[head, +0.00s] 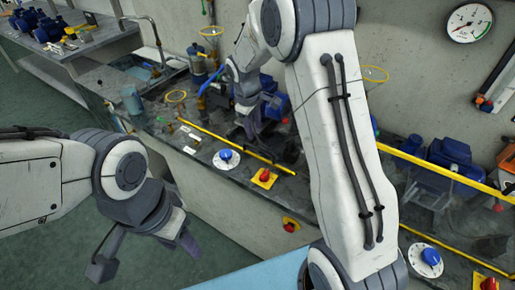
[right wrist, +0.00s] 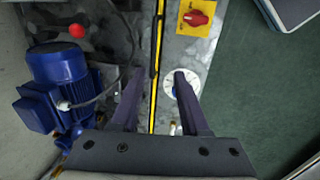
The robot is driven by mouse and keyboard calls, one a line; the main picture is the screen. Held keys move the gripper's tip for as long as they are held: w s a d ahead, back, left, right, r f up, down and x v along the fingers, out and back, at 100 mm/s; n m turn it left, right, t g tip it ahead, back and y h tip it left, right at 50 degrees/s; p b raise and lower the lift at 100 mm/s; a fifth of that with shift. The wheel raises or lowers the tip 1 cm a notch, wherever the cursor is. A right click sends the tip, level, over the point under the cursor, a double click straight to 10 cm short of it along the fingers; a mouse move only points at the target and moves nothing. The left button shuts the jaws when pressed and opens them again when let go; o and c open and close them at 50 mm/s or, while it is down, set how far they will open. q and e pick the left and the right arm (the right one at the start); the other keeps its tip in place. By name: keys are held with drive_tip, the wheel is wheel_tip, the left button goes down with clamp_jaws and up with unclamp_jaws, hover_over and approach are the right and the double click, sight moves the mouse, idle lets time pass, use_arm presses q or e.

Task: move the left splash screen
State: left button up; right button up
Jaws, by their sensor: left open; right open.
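The left splash screen shows as a long yellow strip (head: 216,138) running along the front of the bench at the left pump. Its clear pane is hard to make out, so I cannot tell its height. My right gripper (head: 257,124) is over the bench at this strip, partly hard to see against dark parts. In the right wrist view the open fingers of my right gripper (right wrist: 159,95) lie on either side of the yellow strip (right wrist: 156,62), with nothing visibly gripped. My left gripper (head: 145,254) is open and empty, in front of the bench, away from the screen.
A dial with a blue knob (head: 226,159) and a red knob (head: 265,176) on a yellow plate sit in front of the strip. A blue pump (right wrist: 59,76) is behind it. Another yellow-edged screen (head: 450,176) stands at the right. Floor (head: 38,98) is clear at left.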

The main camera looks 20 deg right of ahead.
sight(260, 149)
drive_tip(key=d+f, duration=0.1)
drive_tip(key=f, duration=0.2)
drive_tip(key=w+d+f+p, duration=0.1)
drive_tip(key=f, duration=0.3)
drive_tip(key=w+f, duration=0.1)
drive_tip(key=f, duration=0.3)
drive_tip(key=shift+d+f, duration=0.1)
drive_tip(key=shift+d, duration=0.3)
clamp_jaws()
idle(0.9)
